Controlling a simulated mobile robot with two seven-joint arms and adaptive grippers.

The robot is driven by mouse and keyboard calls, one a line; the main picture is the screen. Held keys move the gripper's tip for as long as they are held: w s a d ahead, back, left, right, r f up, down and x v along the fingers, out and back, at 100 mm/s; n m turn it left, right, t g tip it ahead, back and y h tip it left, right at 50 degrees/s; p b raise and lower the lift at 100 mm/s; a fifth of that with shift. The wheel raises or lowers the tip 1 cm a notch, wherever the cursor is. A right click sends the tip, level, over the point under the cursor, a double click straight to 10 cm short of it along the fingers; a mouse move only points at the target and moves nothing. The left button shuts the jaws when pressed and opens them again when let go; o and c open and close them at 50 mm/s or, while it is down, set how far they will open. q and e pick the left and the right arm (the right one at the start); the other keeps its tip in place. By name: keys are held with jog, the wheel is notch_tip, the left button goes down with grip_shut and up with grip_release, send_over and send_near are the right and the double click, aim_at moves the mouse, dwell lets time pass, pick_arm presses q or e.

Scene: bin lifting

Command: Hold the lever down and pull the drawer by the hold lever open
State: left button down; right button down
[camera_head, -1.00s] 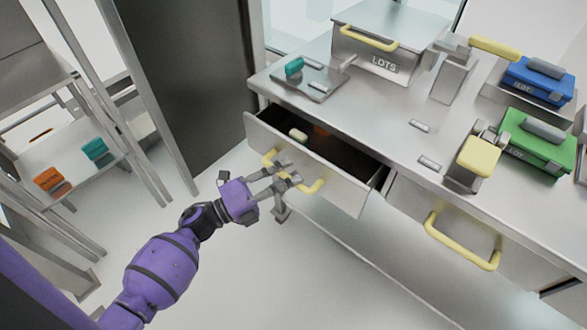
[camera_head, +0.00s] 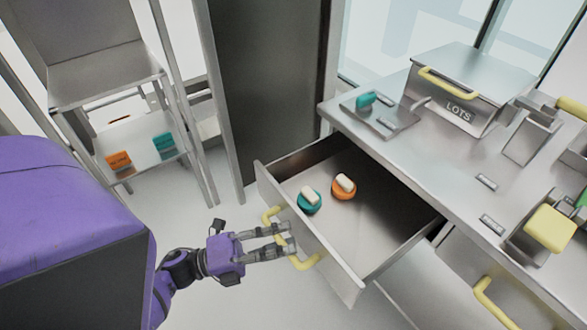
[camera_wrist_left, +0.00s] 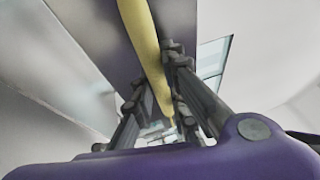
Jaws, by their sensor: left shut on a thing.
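The left drawer (camera_head: 375,225) of the steel bench is pulled well out, and its inside shows. My left gripper (camera_head: 287,239) is shut on the yellow handle (camera_head: 307,263) at the drawer's front. In the left wrist view, the yellow handle (camera_wrist_left: 143,45) runs between the two fingers (camera_wrist_left: 157,92). A lever with a yellow pad (camera_head: 550,232) stands on the bench top at the right; nothing of mine touches its visible part. A small plate with a teal knob (camera_head: 365,101) lies at the bench's left end. My right gripper is out of view.
A teal round piece (camera_head: 308,203) and an orange one (camera_head: 344,190), each with a cream top, lie in the drawer. A metal box labelled LOTS (camera_head: 455,98) stands on the bench. Another drawer's yellow handle (camera_head: 490,300) is at lower right. A shelf (camera_head: 140,145) stands left.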

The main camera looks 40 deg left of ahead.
pick_arm(q)
jog(key=shift+f, duration=0.1)
jog(key=c, duration=1.7)
grip_release()
jog(key=shift+c, duration=0.2)
jog(key=shift+s+a, duration=0.1)
jog(key=shift+s, duration=0.05)
jog(key=v, duration=1.1)
jog(key=shift+s+a, duration=0.25)
jog(key=shift+s, duration=0.05)
jog(key=shift+f, duration=0.1)
